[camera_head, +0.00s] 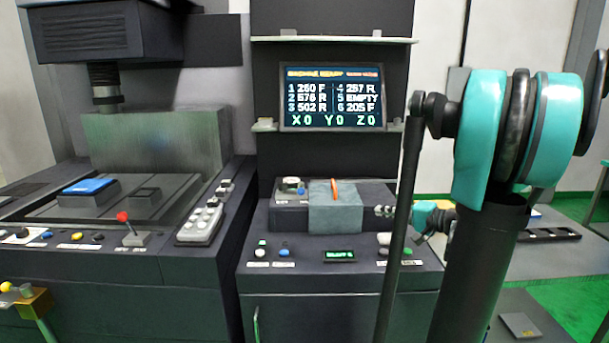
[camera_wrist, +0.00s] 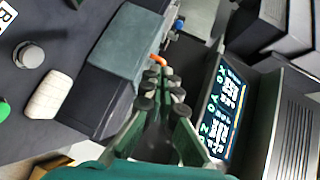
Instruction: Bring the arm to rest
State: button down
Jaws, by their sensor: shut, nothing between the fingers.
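My gripper (camera_head: 384,210) is at the right of the control console, its fingertips just right of a grey block (camera_head: 336,212). My arm's teal and black links fill the right of the head view. In the wrist view my gripper (camera_wrist: 163,88) has its dark fingers close together with nothing between them. The grey block (camera_wrist: 125,40) is beside them there, and I cannot tell whether they touch.
A console (camera_head: 285,304) carries buttons and the grey block with an orange piece (camera_head: 335,190). A screen (camera_head: 332,97) stands behind it. At left a machine (camera_head: 150,130) has a blue-topped block (camera_head: 90,186) and a red-knobbed lever (camera_head: 127,224). Green floor shows at right.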

jog(key=s+a+f+n+g+h, duration=0.3)
jog(key=s+a+f+g+h, duration=0.15)
jog(key=s+a+f, duration=0.6)
jog(key=s+d+f+n+g+h, duration=0.2)
jog(key=s+d+f+n+h, duration=0.2)
jog(key=s+f, duration=0.6)
jog(key=s+d+h, duration=0.1)
jog(key=h, duration=0.1)
jog(key=shift+d+f+h, duration=0.15)
jog(key=shift+d+h, duration=0.2)
jog(key=shift+s+g, duration=0.1)
jog(key=shift+g, duration=0.15)
